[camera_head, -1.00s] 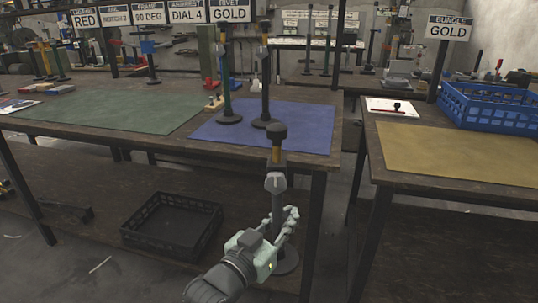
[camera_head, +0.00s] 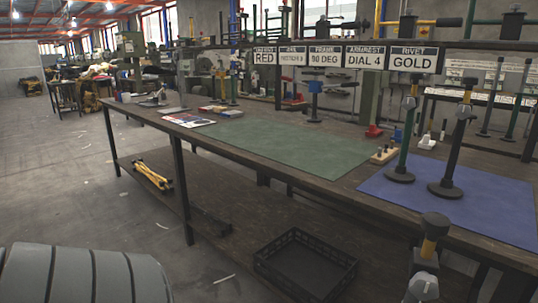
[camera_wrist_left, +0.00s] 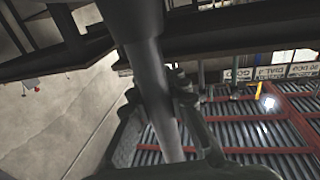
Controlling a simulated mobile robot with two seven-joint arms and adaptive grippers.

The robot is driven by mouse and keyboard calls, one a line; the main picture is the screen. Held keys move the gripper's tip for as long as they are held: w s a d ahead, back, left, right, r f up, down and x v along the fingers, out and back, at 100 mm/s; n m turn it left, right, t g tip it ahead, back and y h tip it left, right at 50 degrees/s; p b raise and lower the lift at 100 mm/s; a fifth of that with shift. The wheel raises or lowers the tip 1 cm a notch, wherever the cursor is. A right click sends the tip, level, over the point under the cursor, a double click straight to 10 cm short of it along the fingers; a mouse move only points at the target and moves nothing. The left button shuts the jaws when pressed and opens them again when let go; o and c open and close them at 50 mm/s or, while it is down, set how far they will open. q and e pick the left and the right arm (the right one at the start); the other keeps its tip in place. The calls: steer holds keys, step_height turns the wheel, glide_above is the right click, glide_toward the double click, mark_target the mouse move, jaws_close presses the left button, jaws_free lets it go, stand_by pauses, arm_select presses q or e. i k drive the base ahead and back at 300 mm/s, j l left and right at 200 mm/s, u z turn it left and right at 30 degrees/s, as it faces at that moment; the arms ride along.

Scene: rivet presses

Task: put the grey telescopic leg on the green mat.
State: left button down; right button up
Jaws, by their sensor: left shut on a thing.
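The grey telescopic leg (camera_head: 422,288) stands out at the bottom right of the head view, with a dark cap and a yellow band at its upper end; its lower part is cut off by the frame. In the left wrist view its grey tube (camera_wrist_left: 143,45) runs between the fingers of my left gripper (camera_wrist_left: 160,112), which is shut on it. My right gripper is in neither current view.
The blue mat (camera_head: 490,212) bears a green-tubed leg (camera_head: 403,145) and a dark leg (camera_head: 457,150). A small block with pegs (camera_head: 383,154) sits between the mats. Papers (camera_head: 188,120) lie left of the green mat. A black crate (camera_head: 305,262) is on the lower shelf.

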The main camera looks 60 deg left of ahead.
mark_target(284, 137)
steer(key=j+u, duration=0.2)
steer(key=j, duration=1.25)
steer(key=i+j+u, duration=0.15)
steer(key=j, duration=1.25)
steer(key=k, duration=0.05)
